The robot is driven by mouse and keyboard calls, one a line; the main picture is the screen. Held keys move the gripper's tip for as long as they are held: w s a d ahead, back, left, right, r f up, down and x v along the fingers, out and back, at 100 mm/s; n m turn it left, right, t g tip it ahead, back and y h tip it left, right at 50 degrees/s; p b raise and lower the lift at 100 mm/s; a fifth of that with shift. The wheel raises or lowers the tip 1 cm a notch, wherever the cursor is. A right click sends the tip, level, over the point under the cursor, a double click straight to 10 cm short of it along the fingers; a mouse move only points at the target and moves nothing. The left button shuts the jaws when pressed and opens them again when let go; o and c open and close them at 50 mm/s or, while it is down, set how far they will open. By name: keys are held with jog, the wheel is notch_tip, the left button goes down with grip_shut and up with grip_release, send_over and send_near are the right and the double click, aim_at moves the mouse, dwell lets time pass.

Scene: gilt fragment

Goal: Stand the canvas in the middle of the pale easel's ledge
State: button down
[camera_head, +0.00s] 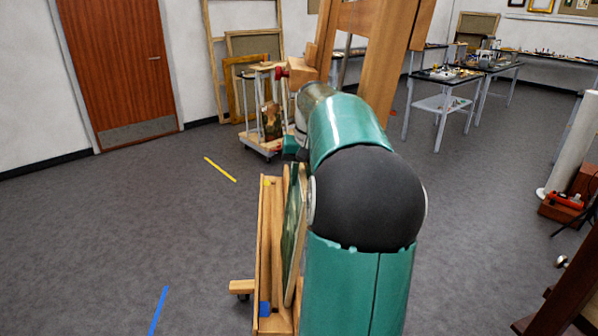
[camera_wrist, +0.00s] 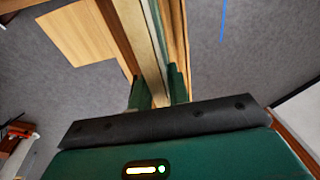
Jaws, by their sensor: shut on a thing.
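My gripper (camera_wrist: 159,92) shows in the wrist view with its two green fingers on either side of a thin, pale-edged panel, the canvas (camera_wrist: 151,55). It is shut on that edge. In the head view the canvas (camera_head: 292,225) stands upright, nearly edge-on, with a dark green painted face, and my arm hides part of it. It is close beside a light wooden frame (camera_head: 265,250) with blue and yellow marks; I cannot tell whether they touch. A large wooden easel (camera_head: 385,50) rises behind my arm. I cannot make out a ledge, or which easel is the pale one.
A small wheeled cart (camera_head: 258,150) with pictures stands beyond my arm. Work tables (camera_head: 440,80) are at the back right. A red-brown wooden piece (camera_head: 570,205) with red tools is at the right. The grey floor on the left is open, with yellow and blue tape strips.

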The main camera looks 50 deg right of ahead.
jog(key=c, duration=1.3)
grip_release()
jog(key=shift+o, duration=0.2)
notch_tip(320, 180, up, 14)
jog(key=s, duration=0.2)
jog(key=shift+s+f, duration=0.2)
jog(key=shift+s, duration=0.1)
